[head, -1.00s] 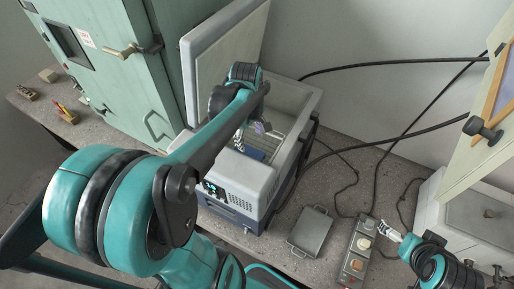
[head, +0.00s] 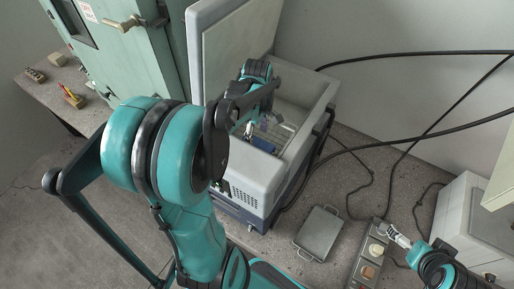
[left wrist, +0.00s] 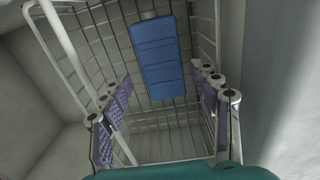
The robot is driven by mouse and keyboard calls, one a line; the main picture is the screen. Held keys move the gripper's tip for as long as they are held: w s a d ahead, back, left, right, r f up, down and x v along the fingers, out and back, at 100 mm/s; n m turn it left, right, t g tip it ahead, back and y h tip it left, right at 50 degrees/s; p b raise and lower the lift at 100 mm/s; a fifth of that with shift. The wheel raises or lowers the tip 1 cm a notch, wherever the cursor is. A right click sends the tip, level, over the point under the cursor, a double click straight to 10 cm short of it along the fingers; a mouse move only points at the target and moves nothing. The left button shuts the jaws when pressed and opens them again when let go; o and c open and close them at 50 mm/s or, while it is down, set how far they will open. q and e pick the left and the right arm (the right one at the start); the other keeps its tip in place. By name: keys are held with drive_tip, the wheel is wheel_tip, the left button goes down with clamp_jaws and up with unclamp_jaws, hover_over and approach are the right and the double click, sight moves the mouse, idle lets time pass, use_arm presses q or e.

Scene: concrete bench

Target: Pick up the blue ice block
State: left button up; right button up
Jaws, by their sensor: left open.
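The blue ice block (left wrist: 158,58) lies in a wire basket (left wrist: 118,40) inside an open cool box. In the head view a part of the block (head: 263,145) shows past my arm. My left gripper (head: 252,130) is inside the box's opening, above the block. In the left wrist view its purple-padded fingers (left wrist: 164,98) are spread wide and empty, with the block between and beyond them. No contact with the block shows. My right gripper (head: 398,238) is at the lower right of the head view, away from the box; its jaw gap is too small to judge.
The cool box (head: 255,180) has its lid (head: 235,50) raised at the back left. A green cabinet (head: 135,60) stands left. A grey lidded tin (head: 320,233) and a knobbed control box (head: 372,255) lie right of the box. Black cables (head: 400,140) cross the back.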

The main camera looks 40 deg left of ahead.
use_arm(q)
wheel_tip(320, 180, down, 5)
drive_tip(key=shift+s+f+b, duration=0.1)
drive_tip(key=shift+f+b, duration=0.1)
drive_tip(key=shift+b, duration=0.5)
drive_tip(key=c, duration=1.1)
drive_tip(key=shift+r, duration=0.15)
